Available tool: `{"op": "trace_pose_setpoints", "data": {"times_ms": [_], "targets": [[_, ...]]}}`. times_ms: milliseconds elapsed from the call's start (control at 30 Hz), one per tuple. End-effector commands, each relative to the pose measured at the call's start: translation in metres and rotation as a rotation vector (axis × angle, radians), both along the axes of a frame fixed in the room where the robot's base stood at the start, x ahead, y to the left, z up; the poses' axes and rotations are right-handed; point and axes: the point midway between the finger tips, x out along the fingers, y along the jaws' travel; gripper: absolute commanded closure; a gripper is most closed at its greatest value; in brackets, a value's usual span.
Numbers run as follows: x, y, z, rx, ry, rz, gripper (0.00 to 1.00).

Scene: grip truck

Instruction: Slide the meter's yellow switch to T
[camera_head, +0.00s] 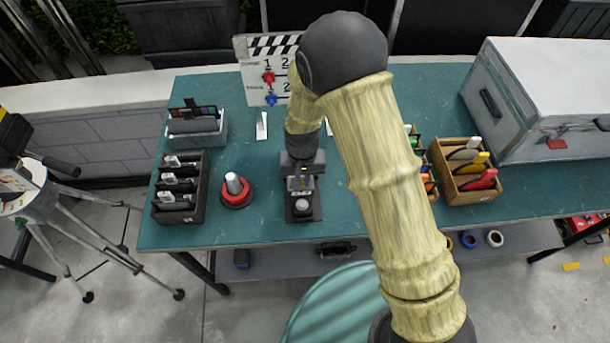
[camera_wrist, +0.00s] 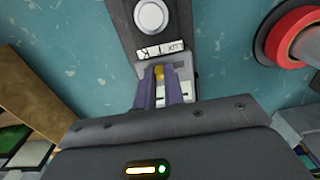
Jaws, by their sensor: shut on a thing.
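The meter (camera_wrist: 128,22) is a dark, slim body with a white dome (camera_wrist: 151,15) and a white label strip (camera_wrist: 161,50) with small letters that I cannot read surely. It lies on the teal table, and its front end with the dome shows in the head view (camera_head: 303,207). The yellow switch (camera_wrist: 159,71) sits just below the label in the wrist view. My gripper (camera_wrist: 160,76) is shut on the switch, one purple finger on each side of it. In the head view my gripper (camera_head: 300,184) is over the meter, and the switch cannot be made out there.
A black divided rack (camera_head: 180,188) and a grey bin (camera_head: 197,128) are farther left. A clapperboard (camera_head: 268,75) stands behind, a wooden rack (camera_head: 467,172) and a metal case (camera_head: 535,95) to the right.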

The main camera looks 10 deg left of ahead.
Motion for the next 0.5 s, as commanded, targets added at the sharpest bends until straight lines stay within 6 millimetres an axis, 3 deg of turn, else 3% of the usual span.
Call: {"op": "trace_pose_setpoints", "data": {"times_ms": [367, 400, 500], "targets": [[-0.0037, 0.0055, 0.0004, 0.002, -0.002, 0.018, 1.00], [-0.0036, 0.0055, 0.0004, 0.002, -0.002, 0.018, 0.86], [-0.0036, 0.0054, 0.0004, 0.002, -0.002, 0.018, 0.67]]}}
